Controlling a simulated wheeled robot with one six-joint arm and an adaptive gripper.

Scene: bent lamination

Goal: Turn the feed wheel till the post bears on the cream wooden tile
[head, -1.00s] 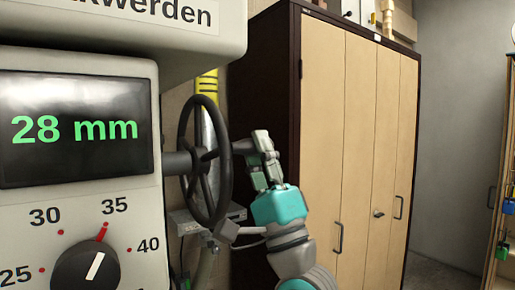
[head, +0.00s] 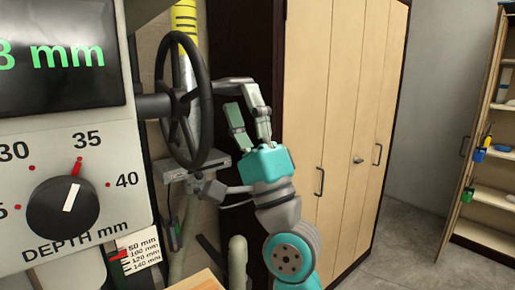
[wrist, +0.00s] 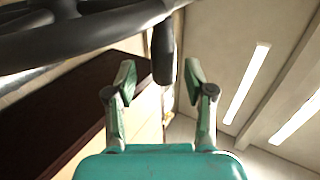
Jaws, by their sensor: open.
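The feed wheel (head: 203,110) is a dark spoked handwheel on a shaft at the right side of the grey machine. My gripper (head: 226,97) is at the wheel's right side, open. In the wrist view, the dark handle (wrist: 164,52) hangs from the rim between my open fingers (wrist: 160,75), with gaps visible on both sides. The machine's display (head: 55,55) is cut off at the left and reads "8 mm" in green. A pale wooden surface (head: 200,282) shows at the bottom edge; I cannot tell whether it is the tile. The post is not identifiable.
A black depth dial (head: 62,208) points near 35. A scale card (head: 138,250) hangs below it. A tall wooden cabinet (head: 335,130) stands close behind my arm. An open shelf (head: 485,180) is at far right, with clear floor (head: 410,240) between.

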